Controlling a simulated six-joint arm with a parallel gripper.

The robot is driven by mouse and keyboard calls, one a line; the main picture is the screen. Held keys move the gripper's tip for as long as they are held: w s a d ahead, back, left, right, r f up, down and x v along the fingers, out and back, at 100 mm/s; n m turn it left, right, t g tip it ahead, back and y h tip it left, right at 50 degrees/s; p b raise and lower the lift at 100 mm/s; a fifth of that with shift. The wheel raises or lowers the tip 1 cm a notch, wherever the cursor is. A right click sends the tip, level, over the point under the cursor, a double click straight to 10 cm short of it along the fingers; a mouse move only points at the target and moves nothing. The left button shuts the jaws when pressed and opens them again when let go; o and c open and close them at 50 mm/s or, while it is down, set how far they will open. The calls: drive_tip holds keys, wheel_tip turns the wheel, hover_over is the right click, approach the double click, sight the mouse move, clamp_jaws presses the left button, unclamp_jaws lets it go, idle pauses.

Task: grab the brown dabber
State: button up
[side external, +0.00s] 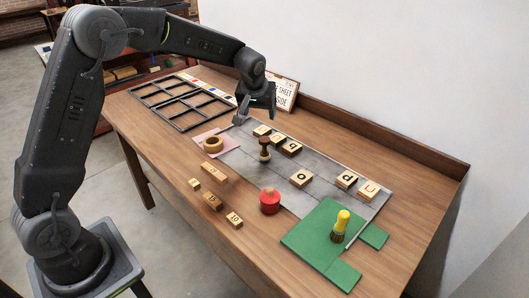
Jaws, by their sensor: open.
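The brown dabber (264,147) stands upright on the grey slab (330,202), with a dark brown handle and a paler band low down. My gripper (256,110) is open and empty. It is above the far left part of the slab, up and slightly left of the dabber in the picture, and apart from it. The fingers are small and dark here, so their exact height over the slab is hard to judge.
Lettered wooden blocks (301,178) lie on the slab around the dabber. A red round piece (270,201), a yellow-handled dabber (342,221) on a green mat (313,237), and a wooden ring (212,144) on a pink sheet stand nearby. A sign (283,92) stands behind my gripper.

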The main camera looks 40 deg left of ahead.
sight(264, 139)
drive_tip(key=x, duration=1)
drive_tip(key=shift+w+a+f, duration=0.15)
drive_tip(key=shift+w+f, duration=0.15)
drive_tip(key=x, duration=0.4)
drive_tip(key=shift+s+d+f, duration=0.2)
drive_tip(key=shift+s+d, duration=0.1)
drive_tip(key=shift+s, duration=0.05)
drive_tip(key=shift+w+a+f, duration=0.1)
drive_tip(key=shift+w+f, duration=0.15)
drive_tip(key=shift+f, duration=0.25)
drive_tip(key=shift+c, duration=0.4)
drive_tip(key=c, duration=1)
drive_tip(key=shift+r, duration=0.1)
